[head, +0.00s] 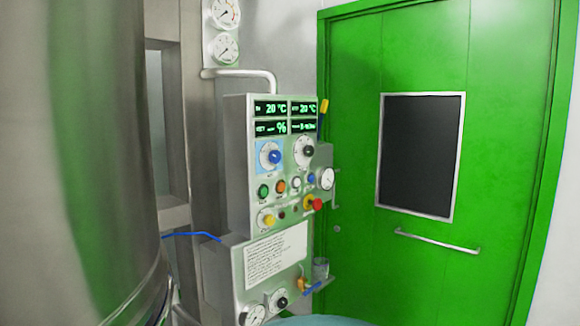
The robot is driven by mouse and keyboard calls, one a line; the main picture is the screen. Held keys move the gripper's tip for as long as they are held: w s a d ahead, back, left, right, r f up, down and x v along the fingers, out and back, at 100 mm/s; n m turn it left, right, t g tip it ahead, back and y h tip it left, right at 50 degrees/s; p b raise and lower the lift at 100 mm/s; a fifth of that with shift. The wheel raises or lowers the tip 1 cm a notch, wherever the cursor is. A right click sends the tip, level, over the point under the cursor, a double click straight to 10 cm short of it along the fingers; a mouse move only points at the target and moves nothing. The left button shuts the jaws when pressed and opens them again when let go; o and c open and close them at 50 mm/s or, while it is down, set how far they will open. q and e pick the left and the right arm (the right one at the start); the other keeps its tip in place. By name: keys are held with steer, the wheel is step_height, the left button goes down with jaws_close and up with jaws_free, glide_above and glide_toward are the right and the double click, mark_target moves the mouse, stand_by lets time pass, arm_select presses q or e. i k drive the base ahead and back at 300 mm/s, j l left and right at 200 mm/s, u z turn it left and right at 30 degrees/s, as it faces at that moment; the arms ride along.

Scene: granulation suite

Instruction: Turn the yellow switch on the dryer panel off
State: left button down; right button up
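The dryer panel (237,170) is a pale grey box in the middle of the head view, mounted beside the green door. The yellow switch (267,220) is a small round knob at the panel's lower left, below the green button. Its pointer direction is too small to read. Above it are a blue dial knob (274,157), a black dial knob (308,151), and green (263,190), orange (280,186) and white (296,182) buttons. A red knob (317,204) sits to its right. Neither gripper is in view.
A large steel vessel (95,150) fills the left side. A lower box with a label (275,255) and gauges (255,314) is under the panel. The green door (345,130) has a bar handle (437,242). A blue lever (312,287) sticks out at the lower right.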

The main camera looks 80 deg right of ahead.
mark_target(269, 220)
steer(key=z, duration=2.55)
steer(key=l, duration=0.6)
steer(key=i+l, duration=0.1)
steer(key=l, duration=0.5)
steer(key=l+z, duration=0.1)
steer(key=l, duration=0.45)
steer(key=i, duration=0.05)
